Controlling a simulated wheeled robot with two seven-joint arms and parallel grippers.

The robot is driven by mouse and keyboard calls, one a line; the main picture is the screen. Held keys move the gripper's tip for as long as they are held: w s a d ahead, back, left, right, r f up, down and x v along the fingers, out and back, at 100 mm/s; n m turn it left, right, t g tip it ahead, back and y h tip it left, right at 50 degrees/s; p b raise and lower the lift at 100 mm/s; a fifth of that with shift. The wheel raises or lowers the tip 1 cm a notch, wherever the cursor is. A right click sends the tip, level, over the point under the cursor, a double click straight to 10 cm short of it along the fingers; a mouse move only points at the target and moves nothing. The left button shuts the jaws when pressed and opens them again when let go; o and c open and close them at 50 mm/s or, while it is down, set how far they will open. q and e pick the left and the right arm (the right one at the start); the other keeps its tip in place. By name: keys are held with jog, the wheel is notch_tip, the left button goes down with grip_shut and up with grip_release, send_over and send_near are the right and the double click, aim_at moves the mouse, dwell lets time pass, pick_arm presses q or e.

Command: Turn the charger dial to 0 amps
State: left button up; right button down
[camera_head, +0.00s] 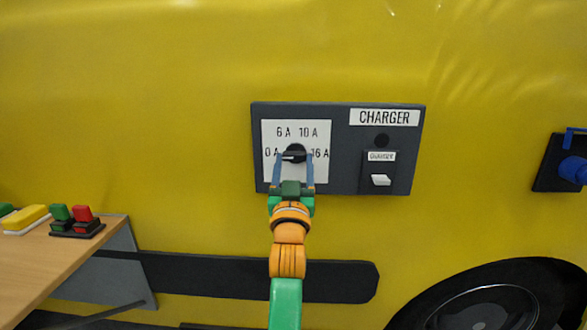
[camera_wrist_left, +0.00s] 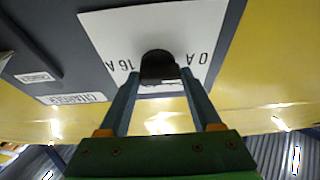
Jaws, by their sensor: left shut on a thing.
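The charger panel (camera_head: 340,180) is a dark grey plate on a yellow wall. Its white dial face (camera_head: 272,176) reads 0 A, 6 A, 10 A and 16 A. The black dial knob (camera_head: 297,148) sits in the middle of that face, with a pale mark on its left side towards 0 A; its exact setting is hard to tell. My left gripper (camera_head: 295,157) reaches up from below, its blue fingers on either side of the knob and shut on it. In the left wrist view the knob (camera_wrist_left: 158,64) sits between the fingertips. My right gripper is not in view.
A white rocker switch (camera_head: 381,180) is on the panel's right, under the CHARGER label (camera_head: 384,118). A wooden table (camera_head: 40,262) at left holds a yellow block (camera_head: 27,218) and green and red buttons (camera_head: 76,220). A blue connector (camera_head: 572,170) is at far right.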

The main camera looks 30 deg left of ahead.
pick_arm(q)
jog(key=shift+r, duration=0.1)
dwell(0.3)
jog(key=o, duration=1.4)
